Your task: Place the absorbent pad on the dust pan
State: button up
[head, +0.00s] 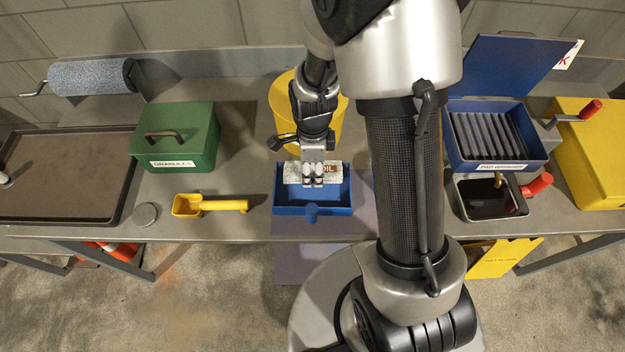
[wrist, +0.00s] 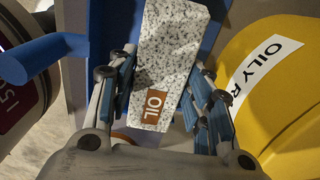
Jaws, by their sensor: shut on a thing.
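The absorbent pad (wrist: 165,65) is a white, speckled block with a brown OIL label. In the wrist view it sits between the two fingers of my gripper (wrist: 160,100), which is shut on it. In the head view my gripper (head: 313,175) holds the pad (head: 295,173) over the blue dust pan (head: 312,210). The pan has a short blue handle toward the front edge of the bench. I cannot tell whether the pad touches the pan floor. Part of the pan also shows in the wrist view as a blue wall (wrist: 100,30).
A yellow bin (head: 283,103) stands just behind the pan. A yellow scoop (head: 210,205) and a green granules box (head: 175,137) are to the left. An open blue box (head: 497,150) and a dark-filled tray (head: 485,198) are to the right.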

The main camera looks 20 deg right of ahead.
aim_at(313, 178)
jog(key=shift+f+b, duration=0.8)
jog(key=shift+f, duration=1.8)
jog(key=shift+f, duration=0.2)
jog(key=o, duration=1)
jog(key=shift+c, duration=0.2)
jog(key=shift+r, duration=0.1)
